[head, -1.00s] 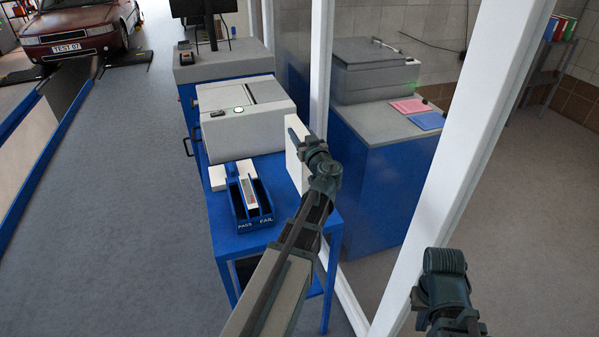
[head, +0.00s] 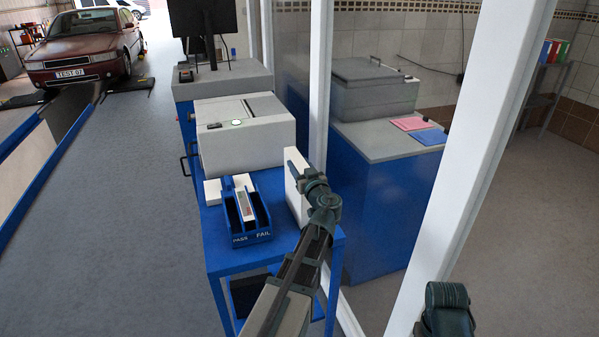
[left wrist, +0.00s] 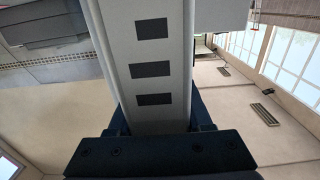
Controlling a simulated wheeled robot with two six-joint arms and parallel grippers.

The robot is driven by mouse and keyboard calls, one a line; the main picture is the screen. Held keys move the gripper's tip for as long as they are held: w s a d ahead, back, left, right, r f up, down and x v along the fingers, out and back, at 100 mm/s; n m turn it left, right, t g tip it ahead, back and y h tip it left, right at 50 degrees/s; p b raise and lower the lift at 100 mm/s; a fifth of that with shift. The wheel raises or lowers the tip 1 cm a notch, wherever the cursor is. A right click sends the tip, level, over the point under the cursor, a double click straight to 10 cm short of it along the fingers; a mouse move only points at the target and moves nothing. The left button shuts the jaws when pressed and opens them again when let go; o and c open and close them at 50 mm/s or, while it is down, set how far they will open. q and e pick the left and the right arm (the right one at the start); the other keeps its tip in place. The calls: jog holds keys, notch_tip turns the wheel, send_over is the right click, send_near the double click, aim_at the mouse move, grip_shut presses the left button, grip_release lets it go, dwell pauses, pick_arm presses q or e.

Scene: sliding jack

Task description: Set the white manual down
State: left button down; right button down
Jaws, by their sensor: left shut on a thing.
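The white manual (head: 296,186) is upright, its narrow edge towards me, at the right side of the blue cart top (head: 222,250). My left gripper (head: 308,180) is shut on it from the right. In the left wrist view the manual (left wrist: 150,25) fills the middle as a pale slab with dark rectangles, between the dark fingers. I cannot tell whether its lower edge touches the cart. Of my right arm only a dark part (head: 447,305) shows at the bottom right; its fingertips are hidden.
On the cart, a blue PASS/FAIL holder (head: 250,237) has a white device in it, with a white block (head: 212,191) beside it. A grey machine (head: 245,138) stands behind. A white post (head: 500,120) rises at the right. The cart's front strip is bare.

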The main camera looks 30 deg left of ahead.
pick_arm(q)
jog(key=shift+f, duration=0.1)
jog(key=shift+c, duration=1.6)
grip_release()
jog(key=shift+r, duration=0.2)
jog(key=v, duration=1.2)
jog(key=shift+s, duration=0.1)
